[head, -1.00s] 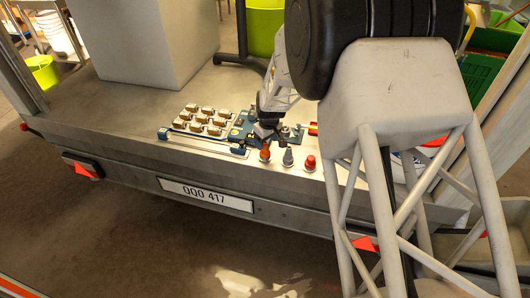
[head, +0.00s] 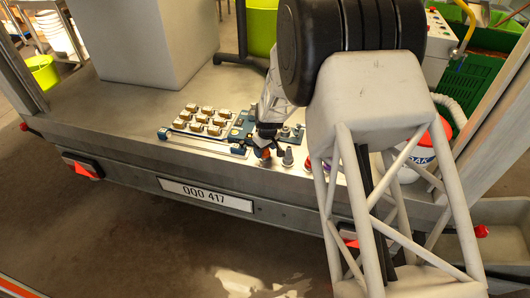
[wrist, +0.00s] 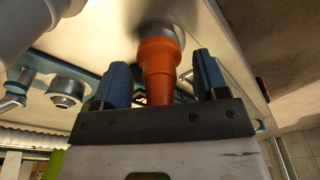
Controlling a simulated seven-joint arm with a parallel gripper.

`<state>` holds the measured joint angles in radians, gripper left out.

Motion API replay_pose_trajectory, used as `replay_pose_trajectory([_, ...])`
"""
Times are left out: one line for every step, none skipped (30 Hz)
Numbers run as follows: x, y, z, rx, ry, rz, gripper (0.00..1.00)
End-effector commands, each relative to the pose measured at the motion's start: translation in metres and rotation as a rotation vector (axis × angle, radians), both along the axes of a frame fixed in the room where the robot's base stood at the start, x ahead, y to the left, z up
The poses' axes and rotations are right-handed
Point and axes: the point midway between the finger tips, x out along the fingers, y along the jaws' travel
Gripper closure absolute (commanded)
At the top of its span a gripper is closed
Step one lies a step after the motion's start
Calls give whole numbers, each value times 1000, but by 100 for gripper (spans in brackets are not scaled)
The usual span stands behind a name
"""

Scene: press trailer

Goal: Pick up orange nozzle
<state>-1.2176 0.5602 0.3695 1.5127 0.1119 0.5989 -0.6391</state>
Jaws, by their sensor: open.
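The orange nozzle (wrist: 157,65) stands in the middle of the wrist view, with its base on a grey round seat. My gripper (wrist: 160,75) is open, with one blue finger on each side of the nozzle and visible gaps between. In the head view, my gripper (head: 264,153) is low over the front edge of the trailer bed and hides most of the nozzle. A grey nozzle (head: 288,158) stands just to its right.
Several tan blocks (head: 207,118) sit in a holder to the left of my gripper. A blue fixture (head: 240,130) lies just behind it. A white bucket (head: 418,155) stands at the right behind my arm. The trailer bed (head: 120,105) at the left is clear.

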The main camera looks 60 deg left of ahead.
Motion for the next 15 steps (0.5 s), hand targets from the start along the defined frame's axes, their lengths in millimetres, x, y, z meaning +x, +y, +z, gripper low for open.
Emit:
replay_pose_trajectory([0,0,0,0,0,0,33])
replay_pose_trajectory([0,0,0,0,0,0,33])
replay_pose_trajectory([0,0,0,0,0,0,33])
replay_pose_trajectory([0,0,0,0,0,0,33])
replay_pose_trajectory([0,0,0,0,0,0,33])
replay_pose_trajectory([0,0,0,0,0,0,33])
replay_pose_trajectory([0,0,0,0,0,0,33])
replay_pose_trajectory([0,0,0,0,0,0,33])
replay_pose_trajectory([0,0,0,0,0,0,33])
replay_pose_trajectory([0,0,0,0,0,0,33])
replay_pose_trajectory([0,0,0,0,0,0,33])
replay_pose_trajectory([0,0,0,0,0,0,33])
replay_pose_trajectory([0,0,0,0,0,0,33])
replay_pose_trajectory([0,0,0,0,0,0,38])
replay_pose_trajectory([0,0,0,0,0,0,44])
